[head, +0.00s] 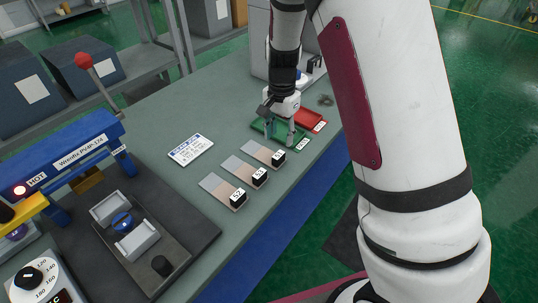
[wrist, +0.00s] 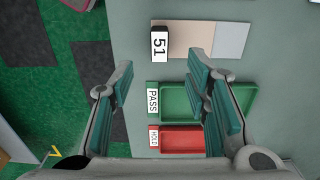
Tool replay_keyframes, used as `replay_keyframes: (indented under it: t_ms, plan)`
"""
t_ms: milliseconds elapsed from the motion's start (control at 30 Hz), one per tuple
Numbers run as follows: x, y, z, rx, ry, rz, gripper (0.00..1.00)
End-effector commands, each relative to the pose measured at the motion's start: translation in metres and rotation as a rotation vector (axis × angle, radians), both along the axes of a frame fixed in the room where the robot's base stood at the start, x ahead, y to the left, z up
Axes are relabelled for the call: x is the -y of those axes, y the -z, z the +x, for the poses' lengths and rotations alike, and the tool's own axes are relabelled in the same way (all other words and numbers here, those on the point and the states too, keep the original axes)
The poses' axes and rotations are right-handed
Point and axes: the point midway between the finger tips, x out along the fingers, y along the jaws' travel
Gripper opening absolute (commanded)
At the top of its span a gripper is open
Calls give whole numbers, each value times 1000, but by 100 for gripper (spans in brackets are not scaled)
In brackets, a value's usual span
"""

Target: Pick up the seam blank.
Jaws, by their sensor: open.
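Three flat two-tone strips lie side by side on the bench, each with a black-and-white numbered block at its near end: one near the trays (head: 256,149), one in the middle (head: 236,166), one nearest the press (head: 216,185). I cannot tell which is called the seam blank. The wrist view shows one pale strip (wrist: 208,37) beside the block reading 51 (wrist: 159,43). My gripper (head: 279,137) is above the green tray (head: 262,127). Its fingers are wide apart and empty in the wrist view (wrist: 160,77), below the strip in that picture.
A white printed card (head: 190,149) lies left of the strips. A blue press (head: 68,160) with a red-knobbed lever and a clamp fixture (head: 122,225) stands at left. The bench edge drops to green floor.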

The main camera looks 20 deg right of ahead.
Motion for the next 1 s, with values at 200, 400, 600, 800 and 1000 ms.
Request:
replay_keyframes:
  t_ms: [200,400,600,800,1000]
  plan:
    - [0,32,-1,-3,1,0,43]
    - [-1,44,-2,-3,-2,0,43]
    - [-2,71,-4,-4,-1,0,43]
    - [-2,89,-3,-1,-1,1,43]
    - [-3,90,-2,0,-1,1,43]
